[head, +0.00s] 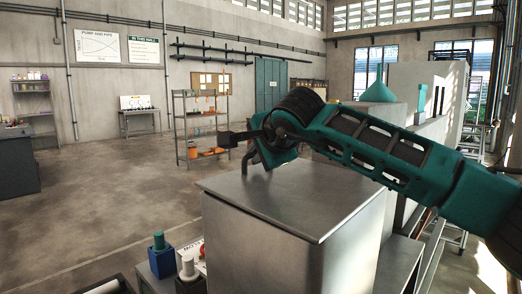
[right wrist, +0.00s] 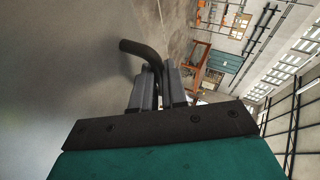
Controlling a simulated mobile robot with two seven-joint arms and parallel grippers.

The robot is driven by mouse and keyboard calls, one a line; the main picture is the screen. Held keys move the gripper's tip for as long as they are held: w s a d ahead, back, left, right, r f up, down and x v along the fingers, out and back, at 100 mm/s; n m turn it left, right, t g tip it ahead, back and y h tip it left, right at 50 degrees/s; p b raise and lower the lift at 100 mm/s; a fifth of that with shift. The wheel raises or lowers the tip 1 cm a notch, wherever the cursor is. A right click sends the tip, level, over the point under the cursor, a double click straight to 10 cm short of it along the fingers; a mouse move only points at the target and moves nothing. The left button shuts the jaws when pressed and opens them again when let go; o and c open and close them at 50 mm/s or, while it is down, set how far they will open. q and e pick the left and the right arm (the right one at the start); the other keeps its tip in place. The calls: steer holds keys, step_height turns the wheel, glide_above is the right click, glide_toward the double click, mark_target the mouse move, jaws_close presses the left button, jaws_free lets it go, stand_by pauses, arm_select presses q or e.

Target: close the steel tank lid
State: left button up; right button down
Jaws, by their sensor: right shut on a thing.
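The steel tank (head: 265,247) is a grey brushed-metal box in the lower middle of the head view. Its flat steel lid (head: 305,200) lies level, or nearly so, over the top; I see no clear gap along the near edges. A dark curved handle (head: 246,161) stands at the lid's far left side and shows in the right wrist view (right wrist: 143,50). My right gripper (right wrist: 158,84) is shut on this handle; in the head view, the gripper (head: 255,154) is partly hidden by its own wrist. My left gripper is out of view.
Blue (head: 161,257) and white-topped (head: 188,267) fittings stand close to the tank's left side. A shelf rack (head: 201,125) and a green cabinet (head: 270,84) stand farther back. Pale machinery with a green cone (head: 378,90) is behind my right arm. The floor at left is open.

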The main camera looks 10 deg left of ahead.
steer(key=c, duration=1.2)
jaws_free()
steer(key=shift+a, duration=0.55)
steer(key=shift+o, duration=0.2)
steer(key=shift+w+f, duration=0.1)
steer(key=shift+s+d+r+b, duration=0.3)
steer(key=shift+s+d, duration=0.05)
steer(key=shift+s, duration=0.05)
steer(key=b+v, duration=0.2)
steer(key=v, duration=0.9)
steer(key=shift+s, duration=0.25)
steer(key=shift+s+d+r, duration=0.1)
